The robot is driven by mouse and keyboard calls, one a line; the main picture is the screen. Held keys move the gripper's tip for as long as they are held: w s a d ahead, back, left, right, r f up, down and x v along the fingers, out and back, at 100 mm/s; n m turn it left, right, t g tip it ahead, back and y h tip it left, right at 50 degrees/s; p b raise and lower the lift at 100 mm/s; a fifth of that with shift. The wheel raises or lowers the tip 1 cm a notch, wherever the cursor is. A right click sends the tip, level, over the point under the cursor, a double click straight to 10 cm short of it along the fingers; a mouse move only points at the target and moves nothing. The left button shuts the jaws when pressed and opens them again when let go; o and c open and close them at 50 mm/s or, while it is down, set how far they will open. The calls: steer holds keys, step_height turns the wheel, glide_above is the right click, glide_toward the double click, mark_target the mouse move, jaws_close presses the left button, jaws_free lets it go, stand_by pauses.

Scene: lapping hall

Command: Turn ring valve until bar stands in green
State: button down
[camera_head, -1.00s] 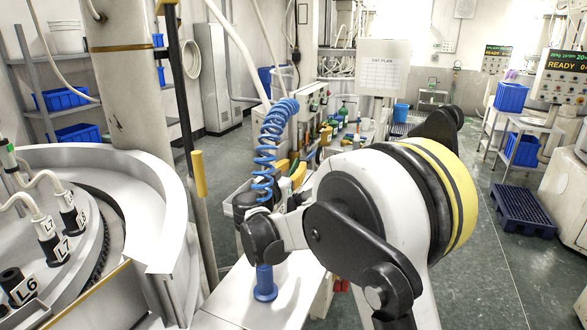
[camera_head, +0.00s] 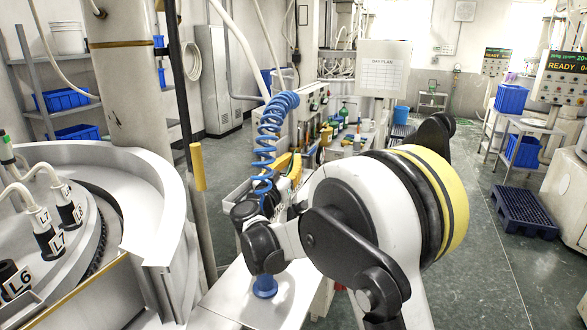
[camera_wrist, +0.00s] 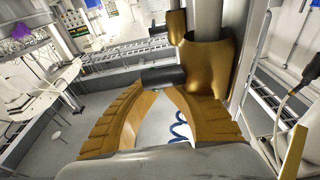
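In the wrist view my gripper (camera_wrist: 163,88) shows two ribbed, ochre-coloured fingers that curve toward each other, with a gap between them. A short dark bar-like piece (camera_wrist: 163,77) lies across the gap at the fingertips. I cannot tell whether the fingers press on it or what it belongs to. An ochre sleeve (camera_wrist: 205,65) around a grey upright pipe (camera_wrist: 208,16) stands just beyond the right fingertip. I cannot make out a ring valve or a green zone for certain. In the head view my arm hides the gripper's fingers.
A round machine with labelled black fittings (camera_head: 52,242) stands at left, beside a dark pole with a yellow sleeve (camera_head: 198,167). A blue coiled hose (camera_head: 268,130) hangs near my arm. A cluttered bench (camera_head: 345,145) lies behind. The floor at right is partly clear, with a dark blue pallet (camera_head: 522,210).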

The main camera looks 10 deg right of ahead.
steer(key=c, duration=1.6)
jaws_free()
steer(key=v, duration=1.2)
steer(key=shift+f, duration=0.1)
